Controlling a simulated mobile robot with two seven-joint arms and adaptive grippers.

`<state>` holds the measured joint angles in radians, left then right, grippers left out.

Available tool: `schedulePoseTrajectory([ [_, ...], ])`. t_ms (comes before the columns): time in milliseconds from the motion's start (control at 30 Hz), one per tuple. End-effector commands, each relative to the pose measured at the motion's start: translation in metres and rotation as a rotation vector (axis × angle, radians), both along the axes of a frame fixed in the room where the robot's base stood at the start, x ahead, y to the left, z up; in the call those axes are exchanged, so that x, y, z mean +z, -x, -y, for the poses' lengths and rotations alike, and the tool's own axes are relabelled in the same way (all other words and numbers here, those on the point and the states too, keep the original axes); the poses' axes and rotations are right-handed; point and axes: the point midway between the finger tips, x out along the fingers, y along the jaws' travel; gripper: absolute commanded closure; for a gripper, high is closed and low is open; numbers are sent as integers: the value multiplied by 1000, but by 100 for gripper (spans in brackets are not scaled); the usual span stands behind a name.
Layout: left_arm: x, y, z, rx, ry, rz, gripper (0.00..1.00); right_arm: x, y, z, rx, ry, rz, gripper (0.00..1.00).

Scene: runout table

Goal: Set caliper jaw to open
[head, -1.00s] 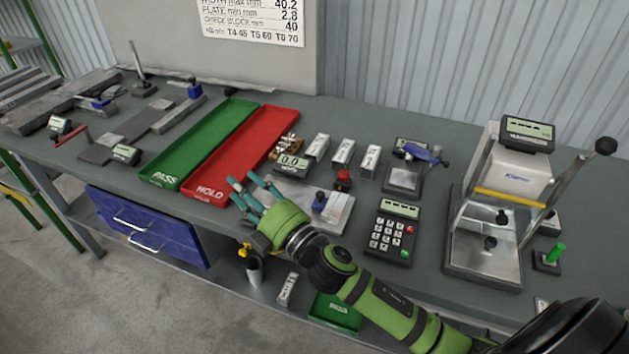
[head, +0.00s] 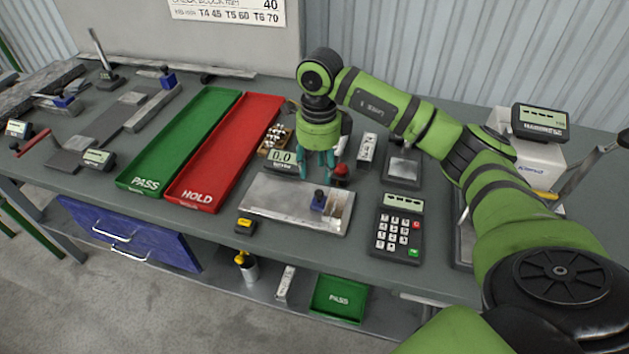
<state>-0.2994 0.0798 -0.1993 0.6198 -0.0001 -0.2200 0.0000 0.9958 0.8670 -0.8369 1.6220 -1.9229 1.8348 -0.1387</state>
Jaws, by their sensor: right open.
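I cannot tell whether the fingers touch anything. My left gripper is out of view.
A green PASS tray (head: 180,145) and a red HOLD tray (head: 230,150) lie to the left. A keypad (head: 396,232) stands at the right front, and a metal block (head: 367,150) behind. A small yellow-topped item (head: 245,225) sits near the front edge. My right arm covers the right side.

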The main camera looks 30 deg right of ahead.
Motion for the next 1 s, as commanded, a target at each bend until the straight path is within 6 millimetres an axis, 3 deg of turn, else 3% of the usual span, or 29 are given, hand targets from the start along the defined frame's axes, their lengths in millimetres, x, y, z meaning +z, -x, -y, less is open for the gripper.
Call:
schedulePoseTrajectory([
  [133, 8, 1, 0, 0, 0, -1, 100, -10, 2, 5, -6, 18, -11, 54],
  [500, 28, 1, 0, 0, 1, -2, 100, -61, 2, 3, -4, 13, -10, 54],
  [867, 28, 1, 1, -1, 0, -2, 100, -69, 1, 3, -3, 13, -6, 54],
  [967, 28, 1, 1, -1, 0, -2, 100, -69, 1, 3, -3, 13, -6, 94],
  [1000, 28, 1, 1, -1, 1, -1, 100, -69, 1, 3, -3, 13, -6, 100],
])
